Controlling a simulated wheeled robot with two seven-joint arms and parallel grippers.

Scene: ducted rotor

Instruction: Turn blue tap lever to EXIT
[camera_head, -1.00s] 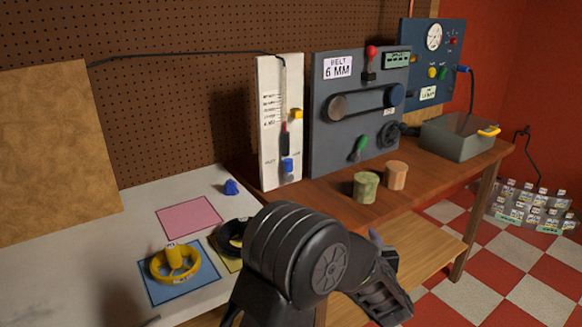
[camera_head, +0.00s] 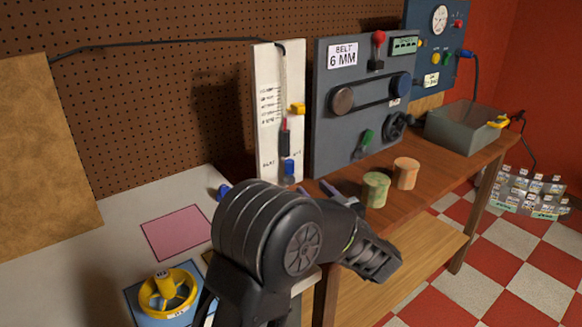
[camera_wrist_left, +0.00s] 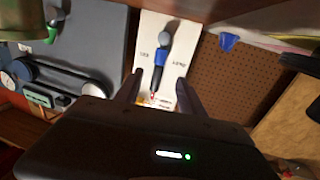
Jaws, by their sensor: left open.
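The blue tap lever (camera_head: 289,168) sits low on a white upright board (camera_head: 268,140). It also shows in the left wrist view (camera_wrist_left: 163,47), where the board appears upside down. There the lever lies roughly along the board's length, between the EXIT label on the left and the other label on the right. My left gripper (camera_wrist_left: 157,88) is open, its two fingers on either side of the lever's line in that view. I cannot tell whether they touch it. In the head view my left gripper (camera_head: 320,190) is partly hidden behind my arm, just below the board. My right gripper is not in view.
A grey belt panel (camera_head: 330,125) stands right of the board. A green cylinder (camera_head: 375,190) and a tan cylinder (camera_head: 405,174) stand on the wooden bench close to my arm. A pink mat (camera_head: 176,232) is bare.

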